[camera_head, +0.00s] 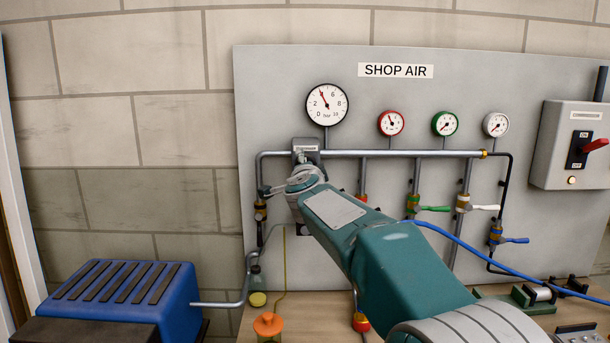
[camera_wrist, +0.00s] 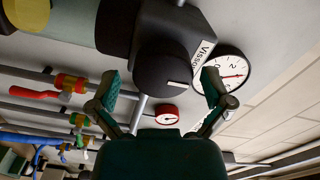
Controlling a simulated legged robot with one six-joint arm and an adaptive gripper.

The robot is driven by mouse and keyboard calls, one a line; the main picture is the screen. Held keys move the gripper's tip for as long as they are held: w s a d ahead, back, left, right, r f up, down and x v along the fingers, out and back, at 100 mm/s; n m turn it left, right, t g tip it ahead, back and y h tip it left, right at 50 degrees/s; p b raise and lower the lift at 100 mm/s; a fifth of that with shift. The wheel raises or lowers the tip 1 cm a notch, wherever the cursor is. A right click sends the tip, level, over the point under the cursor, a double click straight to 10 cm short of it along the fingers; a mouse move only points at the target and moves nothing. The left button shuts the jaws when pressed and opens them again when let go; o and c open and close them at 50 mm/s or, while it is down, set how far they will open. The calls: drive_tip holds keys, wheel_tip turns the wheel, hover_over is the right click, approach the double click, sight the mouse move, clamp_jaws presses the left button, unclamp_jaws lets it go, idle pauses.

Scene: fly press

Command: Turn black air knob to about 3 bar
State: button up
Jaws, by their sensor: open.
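The black air knob (camera_wrist: 166,70) is in the middle of the wrist view, with a white mark on its face near the lower right. My gripper (camera_wrist: 161,84) is open, with one finger on each side of the knob. Gaps show beside the knob, and I see no clear contact. In the head view, my gripper (camera_head: 287,188) is just below the regulator body (camera_head: 306,150), and the knob is not clearly seen there. The large round gauge (camera_head: 326,104) has a red needle pointing up-left, at about 4. The gauge also shows in the wrist view (camera_wrist: 234,75).
A grey pipe (camera_head: 400,153) runs right from the regulator, with red, green and white small gauges above. Valves with green (camera_head: 434,208), white (camera_head: 486,207) and blue (camera_head: 515,240) levers hang below. A blue ribbed machine (camera_head: 125,295) stands at left.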

drive_tip(key=s, duration=1.1)
drive_tip(key=shift+s+a+f, duration=0.15)
drive_tip(key=shift+s, duration=0.1)
wheel_tip(320, 180, down, 4)
drive_tip(key=w+n+t+h, duration=0.2)
drive_tip(key=w+n+t, duration=0.15)
drive_tip(key=n, duration=0.75)
drive_tip(key=shift+t, duration=0.45)
drive_tip(key=x, duration=1)
drive_tip(key=shift+a, duration=0.4)
drive_tip(key=shift+c, duration=0.3)
drive_tip(key=shift+s, duration=0.1)
drive_tip(key=c, duration=1)
